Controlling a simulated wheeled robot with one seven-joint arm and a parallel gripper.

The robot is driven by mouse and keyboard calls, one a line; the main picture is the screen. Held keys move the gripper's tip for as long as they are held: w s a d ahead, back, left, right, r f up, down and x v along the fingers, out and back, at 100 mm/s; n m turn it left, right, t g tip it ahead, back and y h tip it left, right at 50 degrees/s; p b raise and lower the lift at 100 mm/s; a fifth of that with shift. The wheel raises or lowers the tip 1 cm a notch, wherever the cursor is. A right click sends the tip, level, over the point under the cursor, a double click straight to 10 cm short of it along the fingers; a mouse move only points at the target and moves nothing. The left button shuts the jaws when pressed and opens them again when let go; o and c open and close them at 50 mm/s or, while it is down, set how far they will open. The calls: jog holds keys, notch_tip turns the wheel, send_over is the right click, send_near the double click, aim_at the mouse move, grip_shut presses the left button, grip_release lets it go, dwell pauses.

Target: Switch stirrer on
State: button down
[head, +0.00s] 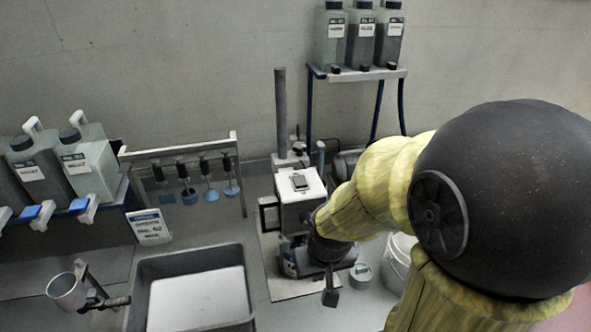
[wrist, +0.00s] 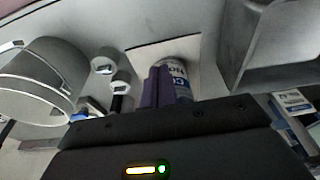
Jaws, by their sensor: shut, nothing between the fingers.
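The stirrer (head: 300,205) stands right of the grey tray in the head view, a white-topped unit beside a tall grey post. On its top face is a small dark and grey part (head: 300,182) that looks like a switch; its position cannot be read. My gripper (head: 331,297) is low in front of the stirrer, pointing down, its fingers together and empty. In the wrist view the shut fingers (wrist: 158,88) show in front of a can with a blue and white label (wrist: 181,80). Whether they touch it cannot be told. The stirrer's top is not seen there.
A white pail (head: 399,262) and a small pot (head: 362,273) are at right. A rack (head: 178,148) of hanging tools and a bottle shelf (head: 358,75) stand behind.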

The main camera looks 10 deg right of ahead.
jog(key=shift+r, duration=0.1)
notch_tip(320, 180, up, 21)
jog(key=n+g+p, duration=0.2)
jog(key=n+p, duration=0.9)
send_over(302, 184)
jog(key=s, duration=0.2)
jog(key=shift+w, duration=0.2)
jog(key=w+r+n+g, duration=0.2)
jog(key=w+r+n, duration=0.1)
jog(key=r+n, duration=0.4)
jog(key=shift+w+r, duration=0.4)
jog(key=shift+r, duration=0.25)
jog(key=f, duration=0.4)
jog(key=s+f+p, duration=0.1)
jog(key=f, duration=0.4)
jog(key=f+p, duration=0.1)
jog(key=f, duration=0.3)
jog(key=shift+s+f, duration=0.4)
jog(key=shift+f, duration=0.15)
